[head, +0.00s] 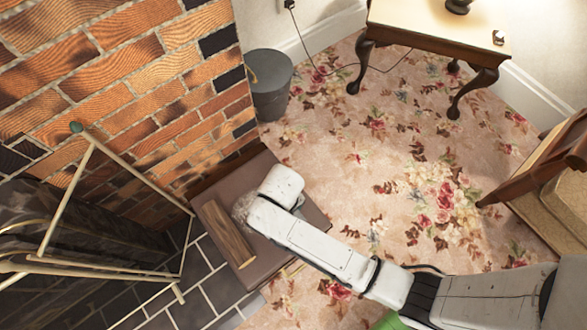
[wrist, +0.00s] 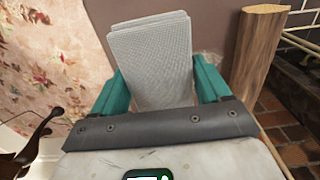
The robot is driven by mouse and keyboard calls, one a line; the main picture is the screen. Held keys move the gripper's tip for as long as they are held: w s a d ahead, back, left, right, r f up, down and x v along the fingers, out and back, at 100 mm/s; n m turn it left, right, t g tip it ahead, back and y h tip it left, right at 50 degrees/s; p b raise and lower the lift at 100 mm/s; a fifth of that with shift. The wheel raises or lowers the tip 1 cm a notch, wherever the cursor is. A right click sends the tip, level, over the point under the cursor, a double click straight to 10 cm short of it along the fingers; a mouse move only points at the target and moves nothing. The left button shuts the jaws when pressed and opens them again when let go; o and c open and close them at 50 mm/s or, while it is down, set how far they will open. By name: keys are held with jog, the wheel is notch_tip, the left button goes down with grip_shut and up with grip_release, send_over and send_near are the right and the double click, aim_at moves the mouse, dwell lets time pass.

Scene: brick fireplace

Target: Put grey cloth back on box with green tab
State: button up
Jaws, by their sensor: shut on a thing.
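The grey cloth (wrist: 150,50), a folded, finely woven stack, sits between the two teal fingers of my gripper (wrist: 162,82) in the wrist view. My gripper is shut on it. In the head view my white arm reaches over the brown box (head: 288,262) beside the hearth, and a small grey edge of the cloth (head: 242,207) shows beside the arm. The arm hides my fingers there. In the wrist view a brown surface (wrist: 212,28) shows behind the cloth. I cannot make out a green tab on the box.
A wooden log (head: 226,234) lies on the box, and it stands close right of the cloth in the wrist view (wrist: 256,55). A brass fire screen (head: 75,200) is at left. A grey bucket (head: 269,85) and side table (head: 440,35) stand behind. Floral carpet (head: 400,160) is open at right.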

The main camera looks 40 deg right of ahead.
jog(key=w+d+f+b, duration=0.1)
jog(key=d+f, duration=0.1)
jog(key=w+d+f+b, duration=0.1)
jog(key=f, duration=0.1)
jog(key=w+d+f+b, duration=0.1)
jog(key=w+d+f, duration=0.1)
jog(key=shift+d+f, duration=0.15)
jog(key=shift+d, duration=0.2)
jog(key=shift+w+d+f+b, duration=0.2)
jog(key=shift+d+f+b, duration=0.1)
jog(key=shift+f, duration=0.15)
jog(key=shift+d+f+b, duration=0.1)
jog(key=shift+f+b, duration=0.5)
jog(key=shift+f, duration=0.95)
jog(key=shift+f, duration=0.15)
jog(key=o, duration=0.9)
notch_tip(320, 180, up, 12)
jog(key=p, duration=0.4)
jog(key=shift+p, duration=0.4)
